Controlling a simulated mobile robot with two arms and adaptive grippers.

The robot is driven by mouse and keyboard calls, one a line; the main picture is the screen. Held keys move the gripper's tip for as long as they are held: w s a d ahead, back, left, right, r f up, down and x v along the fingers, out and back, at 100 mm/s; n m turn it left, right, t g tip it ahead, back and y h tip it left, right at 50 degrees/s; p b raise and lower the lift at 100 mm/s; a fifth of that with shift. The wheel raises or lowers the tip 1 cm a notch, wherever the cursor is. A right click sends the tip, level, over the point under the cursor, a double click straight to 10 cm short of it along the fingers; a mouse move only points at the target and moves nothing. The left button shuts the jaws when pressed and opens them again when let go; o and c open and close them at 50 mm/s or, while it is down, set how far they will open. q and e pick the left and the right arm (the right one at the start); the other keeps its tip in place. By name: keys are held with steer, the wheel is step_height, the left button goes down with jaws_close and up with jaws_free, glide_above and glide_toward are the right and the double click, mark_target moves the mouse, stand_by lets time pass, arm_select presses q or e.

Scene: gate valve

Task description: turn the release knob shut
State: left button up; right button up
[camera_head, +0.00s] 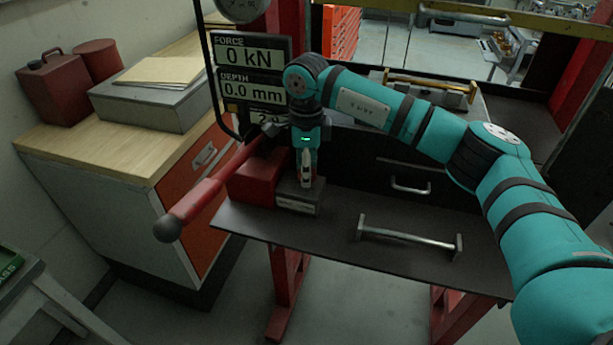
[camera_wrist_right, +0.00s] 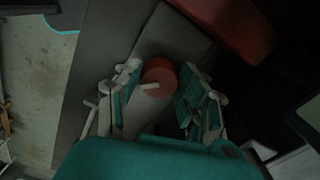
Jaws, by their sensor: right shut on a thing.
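The release knob (camera_wrist_right: 160,72) is a round red cap with a pale mark, seen in the right wrist view between the two fingers of my right gripper (camera_wrist_right: 158,88). The fingers are shut on it from both sides. In the head view my right gripper (camera_head: 306,180) points down at the grey block (camera_head: 298,202) beside the red pump body (camera_head: 254,180). The knob is hidden there behind the gripper. My left gripper is not in view.
A long red lever (camera_head: 207,191) with a dark ball end slants out to the left of the pump. A display (camera_head: 252,70) behind reads 0 kN and 0.0 mm. A wooden-topped cabinet (camera_head: 95,150) is at left.

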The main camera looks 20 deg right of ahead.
steer(key=m+b, duration=0.2)
steer(key=m, duration=0.2)
steer(key=shift+w+m, duration=0.1)
steer(key=shift+m, duration=0.2)
steer(key=shift+r+m+b, duration=0.15)
steer(key=shift+m+b, duration=0.75)
steer(key=shift+m, duration=1)
steer(key=shift+d, duration=0.1)
steer(key=o, duration=1.2)
step_height(320, 180, up, 12)
steer(key=shift+f, duration=0.1)
